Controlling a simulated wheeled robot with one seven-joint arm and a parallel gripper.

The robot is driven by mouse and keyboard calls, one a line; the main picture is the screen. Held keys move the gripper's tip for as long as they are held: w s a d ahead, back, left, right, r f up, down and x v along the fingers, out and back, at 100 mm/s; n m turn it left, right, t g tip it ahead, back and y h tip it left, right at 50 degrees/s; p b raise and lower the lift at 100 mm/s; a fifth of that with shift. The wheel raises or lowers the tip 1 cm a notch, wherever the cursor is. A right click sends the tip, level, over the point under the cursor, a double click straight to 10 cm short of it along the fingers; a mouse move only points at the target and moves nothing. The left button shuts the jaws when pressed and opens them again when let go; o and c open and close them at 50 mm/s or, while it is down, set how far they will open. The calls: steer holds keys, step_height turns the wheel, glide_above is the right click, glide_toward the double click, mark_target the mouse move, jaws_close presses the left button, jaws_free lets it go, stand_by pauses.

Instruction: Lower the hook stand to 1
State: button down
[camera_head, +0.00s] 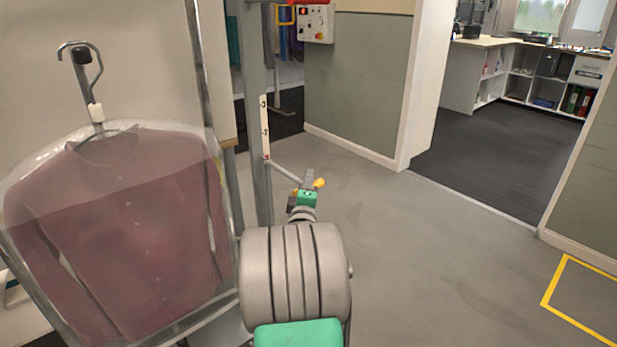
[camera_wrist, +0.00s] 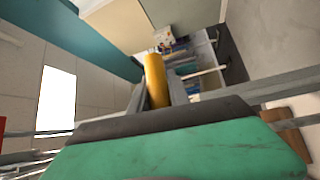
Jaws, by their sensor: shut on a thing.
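The hook stand's grey upright post (camera_head: 259,195) stands left of centre in the head view. A white scale strip (camera_head: 265,125) with small dark marks runs down it; the figures are too small to read surely. A thin grey lever (camera_head: 288,172) slopes from the post down to a yellow knob (camera_head: 319,183). My gripper (camera_head: 311,182) is at the lever's end, shut on the yellow knob. In the wrist view the yellow knob (camera_wrist: 156,80) stands between the two grey fingers. The tips are small in the head view.
A dark red garment (camera_head: 130,220) in a clear cover hangs at the left from a grey hook (camera_head: 80,60). A control box (camera_head: 315,22) is on the wall behind. The grey floor (camera_head: 430,260) to the right is clear, with a yellow-marked corner (camera_head: 555,285).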

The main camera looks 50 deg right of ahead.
step_height(320, 180, down, 2)
steer(key=shift+b, duration=0.3)
steer(key=c, duration=1.5)
jaws_free()
steer(key=shift+f, duration=0.1)
steer(key=shift+c, duration=0.2)
steer(key=shift+o, duration=1.4)
steer(key=shift+r, duration=0.2)
steer(key=v, duration=0.7)
steer(key=shift+s+a, duration=0.15)
steer(key=shift+a, duration=0.2)
steer(key=shift+s, duration=0.1)
